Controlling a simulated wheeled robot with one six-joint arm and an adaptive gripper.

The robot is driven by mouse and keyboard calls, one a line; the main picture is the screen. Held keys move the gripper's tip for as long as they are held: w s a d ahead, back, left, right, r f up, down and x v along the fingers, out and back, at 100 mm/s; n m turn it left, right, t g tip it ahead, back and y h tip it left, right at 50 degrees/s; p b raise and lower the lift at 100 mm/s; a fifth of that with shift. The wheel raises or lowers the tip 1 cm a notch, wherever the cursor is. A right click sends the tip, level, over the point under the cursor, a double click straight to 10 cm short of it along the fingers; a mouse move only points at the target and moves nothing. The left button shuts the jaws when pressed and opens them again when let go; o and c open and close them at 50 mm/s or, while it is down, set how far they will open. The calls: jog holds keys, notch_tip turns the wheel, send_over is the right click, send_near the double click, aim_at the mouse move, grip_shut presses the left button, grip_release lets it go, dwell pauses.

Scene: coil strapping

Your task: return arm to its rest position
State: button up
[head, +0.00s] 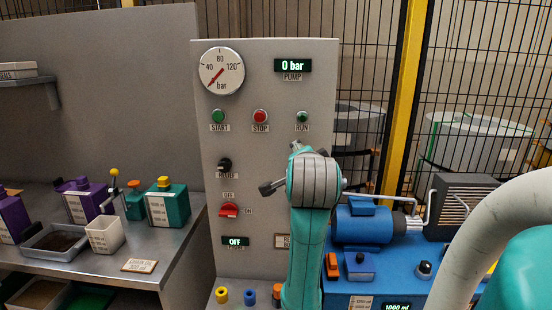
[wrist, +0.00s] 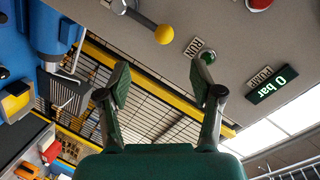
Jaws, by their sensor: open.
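My teal arm (head: 305,250) rises in front of the grey control panel (head: 265,120), its wrist bent near the panel's right edge. My gripper (wrist: 160,84) shows in the wrist view with its two fingers spread apart and nothing between them. In the head view the wrist hides most of the gripper. The wrist view is turned over and shows the panel's RUN button (wrist: 207,58) and the "0 bar" pump display (wrist: 271,84) beyond the fingers. A yellow ball knob on a lever (wrist: 164,34) is above the fingers in that picture.
A blue pump unit (head: 362,225) stands right of my wrist, with a pale thick hose (head: 490,230) in front. A bench (head: 180,240) with purple and teal containers is at left. A mesh fence (head: 480,80) is behind. The panel gauge (head: 222,71) points low.

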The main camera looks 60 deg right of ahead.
jog(key=w+a+f+n+t+y, duration=0.15)
jog(key=w+a+f+n, duration=0.25)
jog(key=f, duration=0.4)
jog(key=w+a+f+n+t, duration=0.2)
jog(key=w+a+f+n, duration=0.15)
jog(key=f, duration=0.45)
jog(key=a+f+n+t+y, duration=0.45)
jog(key=a+f+n, duration=0.35)
jog(key=a+f, duration=0.7)
jog(key=s+a+f+n+y, duration=0.5)
jog(key=s+a+f, duration=0.3)
jog(key=s+a, duration=0.45)
jog(key=s+a+n+y, duration=0.3)
jog(key=s+a, duration=0.4)
jog(key=s, duration=0.7)
jog(key=shift+r+n+t, duration=0.15)
jog(key=shift+n+t, duration=0.25)
jog(key=shift+n, duration=0.35)
